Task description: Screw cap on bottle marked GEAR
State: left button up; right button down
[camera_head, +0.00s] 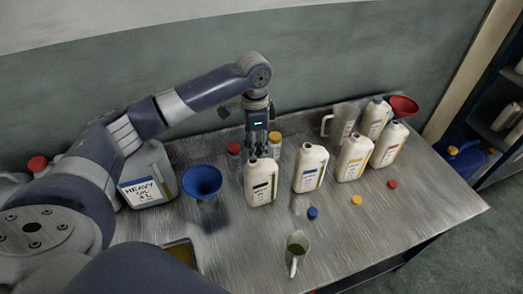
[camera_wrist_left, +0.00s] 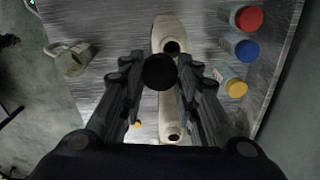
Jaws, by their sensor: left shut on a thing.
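My left gripper (camera_head: 257,146) points down behind and above the open neck of a white bottle with a black-striped label (camera_head: 261,184). Its fingers are shut on a round black cap (camera_wrist_left: 160,72), which shows between them in the left wrist view. The black-striped bottle's open mouth shows just above the cap in that view (camera_wrist_left: 172,46); the cap looks apart from it. The label text is too small to read, so I cannot confirm GEAR. A bottle with a blue-striped label (camera_head: 310,168) stands to the right, uncapped. My right gripper is not in view.
More white bottles (camera_head: 354,158) stand to the right. Blue (camera_head: 313,213), yellow (camera_head: 356,200) and red (camera_head: 392,184) caps lie in front. A blue funnel (camera_head: 202,181) is left, a measuring cup (camera_head: 297,247) in front. Capped jars (camera_wrist_left: 243,18) stand behind.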

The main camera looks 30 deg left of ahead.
pick_arm(q)
jog(key=shift+w+a+r+m+p, duration=0.35)
jog(key=shift+a+r+m+p, duration=0.05)
jog(key=shift+a, duration=0.2)
jog(key=shift+w+a+f, duration=0.1)
jog(key=shift+a+f, duration=0.05)
jog(key=shift+a, duration=0.1)
jog(key=shift+f, duration=2.3)
jog(key=shift+f, duration=1.15)
jog(key=o, duration=0.7)
notch_tip(320, 180, up, 12)
jog(key=shift+r, duration=0.1)
